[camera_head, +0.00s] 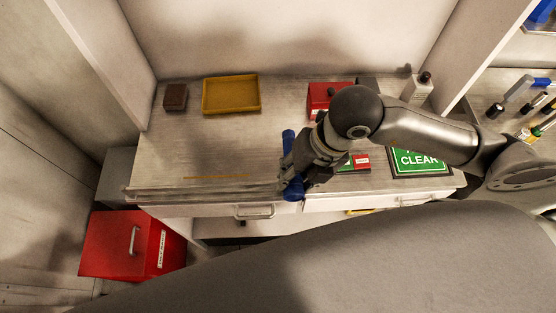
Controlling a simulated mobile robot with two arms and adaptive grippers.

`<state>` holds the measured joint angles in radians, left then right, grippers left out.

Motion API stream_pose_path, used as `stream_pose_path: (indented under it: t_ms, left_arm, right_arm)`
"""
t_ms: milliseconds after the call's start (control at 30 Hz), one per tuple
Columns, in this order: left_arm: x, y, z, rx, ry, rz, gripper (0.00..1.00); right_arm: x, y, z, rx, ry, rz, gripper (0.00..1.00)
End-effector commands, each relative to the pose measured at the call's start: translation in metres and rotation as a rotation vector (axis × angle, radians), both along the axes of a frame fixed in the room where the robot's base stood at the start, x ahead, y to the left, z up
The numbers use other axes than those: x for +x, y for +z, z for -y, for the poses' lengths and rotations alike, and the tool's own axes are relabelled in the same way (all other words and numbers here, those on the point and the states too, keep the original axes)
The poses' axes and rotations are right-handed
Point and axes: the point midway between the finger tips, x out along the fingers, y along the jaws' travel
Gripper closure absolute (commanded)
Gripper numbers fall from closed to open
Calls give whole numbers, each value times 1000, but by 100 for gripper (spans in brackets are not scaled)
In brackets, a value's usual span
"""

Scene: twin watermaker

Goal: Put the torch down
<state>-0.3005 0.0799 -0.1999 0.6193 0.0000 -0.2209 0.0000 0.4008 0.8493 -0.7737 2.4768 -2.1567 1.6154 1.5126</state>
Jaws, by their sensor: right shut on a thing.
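A blue torch (292,190) is held in my right gripper (294,165), which is shut on it. One blue end shows above the fingers and the other below them, near the front edge of the workbench (215,150). The torch's middle is hidden by the gripper. I cannot tell whether the torch touches the bench top. My left gripper is not in view.
A yellow tray (232,110) and a small brown block (175,97) stand at the back left. A red box (325,98) is behind my right arm, and a green sign (418,161) lies right. A red cabinet (130,245) stands lower left.

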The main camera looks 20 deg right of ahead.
Motion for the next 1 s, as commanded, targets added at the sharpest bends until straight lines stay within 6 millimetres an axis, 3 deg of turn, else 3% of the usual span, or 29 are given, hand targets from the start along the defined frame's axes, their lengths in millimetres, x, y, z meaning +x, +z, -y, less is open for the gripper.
stream_pose_path:
  t_ms: [33, 533, 600, 767, 1000]
  left_arm:
    - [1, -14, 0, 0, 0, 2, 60]
    - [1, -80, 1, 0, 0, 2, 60]
    - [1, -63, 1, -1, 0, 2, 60]
    - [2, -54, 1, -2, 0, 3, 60]
    - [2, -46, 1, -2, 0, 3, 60]
  right_arm:
    - [4, -7, -1, 3, -1, 6, 93]
    - [15, -12, 0, -3, 9, 9, 93]
    - [31, -11, 1, -3, 2, -1, 93]
    - [61, -24, 1, -4, 3, 0, 93]
    - [92, -65, 0, -4, 5, 0, 93]
